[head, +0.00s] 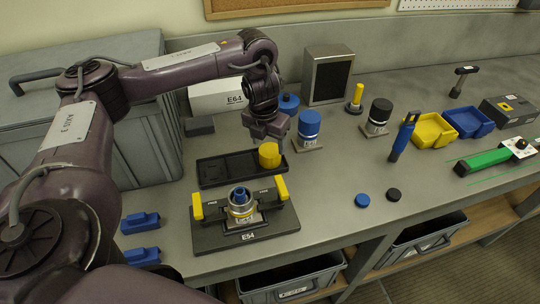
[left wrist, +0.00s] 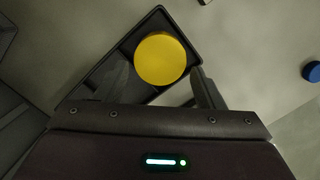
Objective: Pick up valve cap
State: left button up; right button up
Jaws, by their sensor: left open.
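A yellow round cap (head: 268,155), which looks like the valve cap, stands at the right end of a shallow black tray (head: 215,172). In the left wrist view the same cap (left wrist: 161,58) shows as a yellow disc over the tray. My left gripper (head: 269,138) is open and points down just above the cap. In the left wrist view its two fingers lie to either side of the disc's lower part, with no clear contact. The cap's lower part and exact fingertip height are hard to tell. My right gripper is not in view.
A dark E54 fixture (head: 262,230) with yellow clamps holds a round valve part just in front of the tray. Blue-topped (head: 309,123) and black-topped (head: 379,112) canisters stand to the right.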

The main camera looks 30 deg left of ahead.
aim_at(270, 150)
pick_arm(q)
jog(key=f, duration=0.2)
jog(key=w+f+p, duration=0.1)
jog(key=f, duration=0.1)
jog(key=shift+a+f, duration=0.1)
jog(key=shift+s, duration=0.1)
jog(key=shift+c, duration=0.5)
jog(key=c, duration=0.5)
